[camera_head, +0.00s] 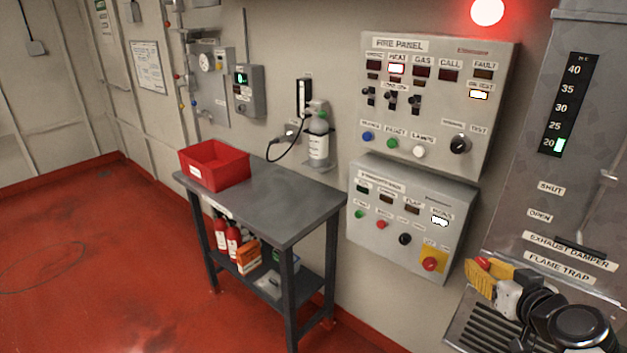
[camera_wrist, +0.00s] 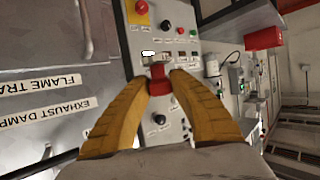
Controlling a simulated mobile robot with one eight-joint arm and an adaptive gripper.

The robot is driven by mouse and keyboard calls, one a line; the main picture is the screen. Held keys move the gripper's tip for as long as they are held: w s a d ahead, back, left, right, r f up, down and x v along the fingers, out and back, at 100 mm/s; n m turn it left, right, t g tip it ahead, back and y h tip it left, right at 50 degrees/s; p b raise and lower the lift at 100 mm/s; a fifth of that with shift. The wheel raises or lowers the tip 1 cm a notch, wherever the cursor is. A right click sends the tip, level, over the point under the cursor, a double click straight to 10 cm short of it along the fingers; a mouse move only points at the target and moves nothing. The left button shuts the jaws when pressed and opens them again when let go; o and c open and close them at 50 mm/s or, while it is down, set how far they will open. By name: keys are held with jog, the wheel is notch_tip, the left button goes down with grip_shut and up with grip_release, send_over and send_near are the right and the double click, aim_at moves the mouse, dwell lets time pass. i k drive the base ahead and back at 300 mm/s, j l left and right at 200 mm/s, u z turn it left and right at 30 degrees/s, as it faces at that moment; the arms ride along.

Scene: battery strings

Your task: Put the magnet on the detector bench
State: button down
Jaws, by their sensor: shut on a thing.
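My gripper (camera_head: 484,272) is at the lower right of the head view, with yellow fingers. In the wrist view its two fingers (camera_wrist: 160,80) are closed around a small red piece, which I take to be the magnet (camera_wrist: 157,72). The red tip of the magnet also shows in the head view (camera_head: 482,262). The grey bench (camera_head: 290,195), which I take to be the detector bench, stands left of my gripper against the wall. My gripper is well apart from it, in front of the wall beside the lower panel. The bench's small edge label is unreadable.
A red bin (camera_head: 214,165) stands at the bench's left end; the rest of its top is clear. The lower shelf holds red bottles (camera_head: 227,237) and an orange box (camera_head: 248,257). The fire panel (camera_head: 436,105) and a lower control panel (camera_head: 410,218) project from the wall.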

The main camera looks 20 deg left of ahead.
aim_at(263, 187)
jog(key=i+j+u, duration=0.2)
jog(key=u, duration=0.2)
jog(key=i+j+u, duration=0.4)
jog(key=i+u, duration=0.15)
jog(key=u, duration=0.25)
jog(key=i+u, duration=0.6)
jog(key=u, duration=0.2)
